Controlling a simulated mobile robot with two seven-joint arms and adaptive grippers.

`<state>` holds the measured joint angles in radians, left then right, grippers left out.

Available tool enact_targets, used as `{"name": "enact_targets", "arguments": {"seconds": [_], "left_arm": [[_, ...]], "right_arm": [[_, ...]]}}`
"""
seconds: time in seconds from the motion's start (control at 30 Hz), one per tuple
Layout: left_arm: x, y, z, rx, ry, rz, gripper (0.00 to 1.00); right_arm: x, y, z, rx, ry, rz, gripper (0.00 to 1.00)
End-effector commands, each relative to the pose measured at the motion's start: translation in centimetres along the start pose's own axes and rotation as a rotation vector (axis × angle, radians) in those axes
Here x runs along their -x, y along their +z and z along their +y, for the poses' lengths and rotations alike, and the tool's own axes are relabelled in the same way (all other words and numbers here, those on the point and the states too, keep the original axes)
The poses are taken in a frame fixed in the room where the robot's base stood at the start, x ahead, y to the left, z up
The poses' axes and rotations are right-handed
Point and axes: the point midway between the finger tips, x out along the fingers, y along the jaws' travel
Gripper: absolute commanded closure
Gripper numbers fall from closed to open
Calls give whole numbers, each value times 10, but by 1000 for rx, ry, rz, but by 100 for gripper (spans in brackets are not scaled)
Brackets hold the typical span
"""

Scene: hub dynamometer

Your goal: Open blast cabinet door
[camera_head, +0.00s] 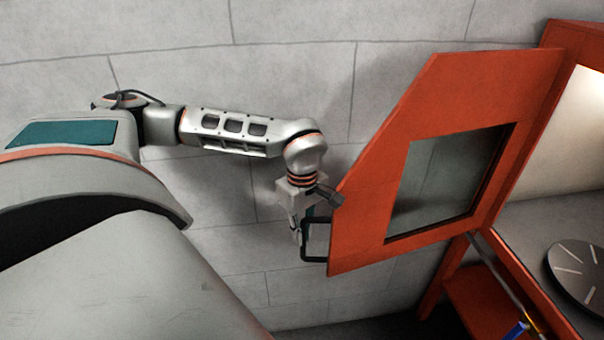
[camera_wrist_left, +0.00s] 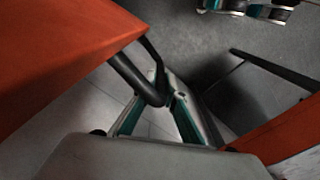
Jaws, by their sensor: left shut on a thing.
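The blast cabinet door (camera_head: 365,215) is an orange panel with a dark glass window (camera_head: 437,185). It stands swung wide open from the cabinet (camera_head: 577,40) on the right. A black bar handle (camera_head: 313,260) is on the door's free edge. My left gripper (camera_head: 299,228) is at this handle and shut on it. In the left wrist view the black handle (camera_wrist_left: 134,80) runs from the orange door (camera_wrist_left: 60,55) to between the fingers (camera_wrist_left: 165,104). The exact finger contact is partly hidden. My right gripper is in neither view.
The lit cabinet interior shows at the right, with a dark round turntable (camera_head: 578,268) on its floor. A rod with a blue part (camera_head: 517,330) shows below the opening. A grey block wall (camera_head: 290,80) stands close behind my left arm and the door.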

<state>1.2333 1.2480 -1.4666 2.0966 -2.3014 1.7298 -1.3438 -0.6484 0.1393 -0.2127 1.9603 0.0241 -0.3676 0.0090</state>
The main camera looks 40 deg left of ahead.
Motion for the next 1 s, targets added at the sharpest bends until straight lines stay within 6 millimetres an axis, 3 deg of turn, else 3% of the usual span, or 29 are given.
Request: {"name": "enact_targets", "arguments": {"seconds": [0.27,0.3,0.37,0.77,1.0], "left_arm": [[0,0,2,-1,4,1,100],[0,0,2,-1,4,1,84],[0,0,1,-1,4,0,72],[4,0,1,-1,3,0,72],[40,0,2,0,7,1,72]], "right_arm": [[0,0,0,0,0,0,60],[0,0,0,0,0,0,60],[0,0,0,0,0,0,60],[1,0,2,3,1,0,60],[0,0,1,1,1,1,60]]}}
